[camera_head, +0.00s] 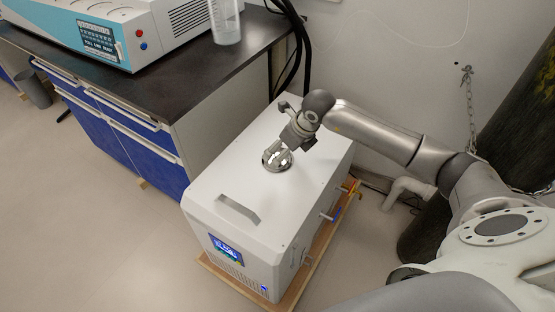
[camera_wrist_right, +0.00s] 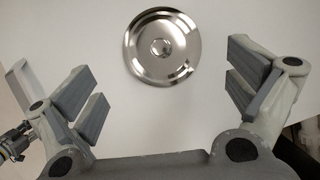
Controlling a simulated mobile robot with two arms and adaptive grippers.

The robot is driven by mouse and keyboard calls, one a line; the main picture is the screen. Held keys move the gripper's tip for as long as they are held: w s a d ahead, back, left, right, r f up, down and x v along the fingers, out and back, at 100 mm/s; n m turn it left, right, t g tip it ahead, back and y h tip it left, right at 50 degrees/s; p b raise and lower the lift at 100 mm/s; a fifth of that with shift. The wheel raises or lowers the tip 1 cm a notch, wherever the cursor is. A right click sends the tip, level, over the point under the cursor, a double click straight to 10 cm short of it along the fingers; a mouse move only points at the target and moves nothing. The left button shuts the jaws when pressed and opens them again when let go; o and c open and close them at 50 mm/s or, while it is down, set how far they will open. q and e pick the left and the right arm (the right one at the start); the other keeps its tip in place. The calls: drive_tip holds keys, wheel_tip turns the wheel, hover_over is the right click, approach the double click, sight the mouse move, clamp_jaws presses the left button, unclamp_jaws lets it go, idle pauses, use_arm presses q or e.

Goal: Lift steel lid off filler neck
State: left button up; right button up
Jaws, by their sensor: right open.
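The steel lid (camera_head: 277,157) is a shiny round cap on the white top of the box-shaped distiller (camera_head: 225,175). In the right wrist view the lid (camera_wrist_right: 162,46) shows as a round disc with a small central knob, at the upper middle, ahead of my fingers. My right gripper (camera_head: 287,145) is above the lid, at its back right edge in the head view. The right wrist view shows its two fingers (camera_wrist_right: 170,85) spread wide and empty, one to each side of the lid and apart from it. The filler neck is hidden under the lid. My left gripper is not in view.
The distiller stands on a wooden base (camera_head: 300,285) on the floor. A dark-topped bench (camera_head: 190,80) with blue drawers is on its left, bearing an instrument (camera_head: 130,28) and a clear beaker (camera_head: 226,28). Black cables (camera_head: 297,50) hang behind. The rest of the distiller's top is clear.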

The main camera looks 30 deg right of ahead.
drive_tip(key=x, duration=0.4)
drive_tip(key=shift+f, duration=0.2)
drive_tip(key=shift+w+f, duration=0.25)
drive_tip(key=shift+f, duration=0.15)
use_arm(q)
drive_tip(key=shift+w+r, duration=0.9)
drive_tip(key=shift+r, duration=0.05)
